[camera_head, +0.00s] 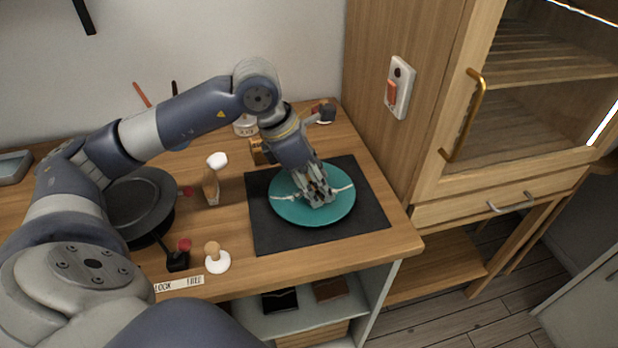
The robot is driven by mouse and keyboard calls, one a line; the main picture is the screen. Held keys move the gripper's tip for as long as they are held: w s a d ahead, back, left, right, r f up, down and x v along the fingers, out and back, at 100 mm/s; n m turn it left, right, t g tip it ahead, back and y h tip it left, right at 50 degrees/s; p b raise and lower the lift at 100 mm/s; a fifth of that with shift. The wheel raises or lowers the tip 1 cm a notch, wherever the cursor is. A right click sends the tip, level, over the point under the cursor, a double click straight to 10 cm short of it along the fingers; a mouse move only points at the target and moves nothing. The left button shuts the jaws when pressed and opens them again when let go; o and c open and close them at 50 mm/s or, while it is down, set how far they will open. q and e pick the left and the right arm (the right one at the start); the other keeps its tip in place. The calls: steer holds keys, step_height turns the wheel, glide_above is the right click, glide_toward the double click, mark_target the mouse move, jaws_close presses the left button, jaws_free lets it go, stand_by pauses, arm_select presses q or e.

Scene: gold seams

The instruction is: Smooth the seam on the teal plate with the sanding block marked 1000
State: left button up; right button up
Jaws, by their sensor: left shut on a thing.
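The teal plate (335,208) lies on a dark mat at the right of the wooden worktop. A pale seam (285,195) runs across it from left to right, partly covered by my gripper. My left gripper (319,198) points down over the middle of the plate, at the seam. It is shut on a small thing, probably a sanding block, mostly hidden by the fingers. I cannot read any 1000 marking on it, nor tell whether it touches the plate. My right gripper is not in view.
The dark mat (268,232) reaches near the worktop's right edge. A bottle with a white top (212,185), a white-based knob (216,258) and a black round turntable (140,200) stand left. Brownish blocks (262,152) sit behind the mat. A wooden cabinet (440,180) rises at right.

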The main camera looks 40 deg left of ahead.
mark_target(335, 189)
arm_select(q)
steer(key=shift+w+d, duration=0.3)
steer(key=shift+w, duration=0.6)
steer(key=shift+d+p, duration=0.3)
steer(key=shift+d, duration=0.45)
steer(key=shift+w+a, duration=0.3)
steer(key=shift+w, duration=0.1)
steer(key=shift+s+d+b, duration=0.15)
steer(key=shift+s+b, duration=0.05)
steer(key=shift+b, duration=0.2)
steer(key=shift+w+a+f, duration=0.1)
steer(key=shift+a+f, duration=0.05)
steer(key=shift+a, duration=0.05)
steer(key=shift+s+d+b, duration=0.2)
steer(key=shift+b, duration=0.2)
steer(key=shift+w+a, duration=0.1)
steer(key=shift+a, duration=0.05)
steer(key=shift+d, duration=0.2)
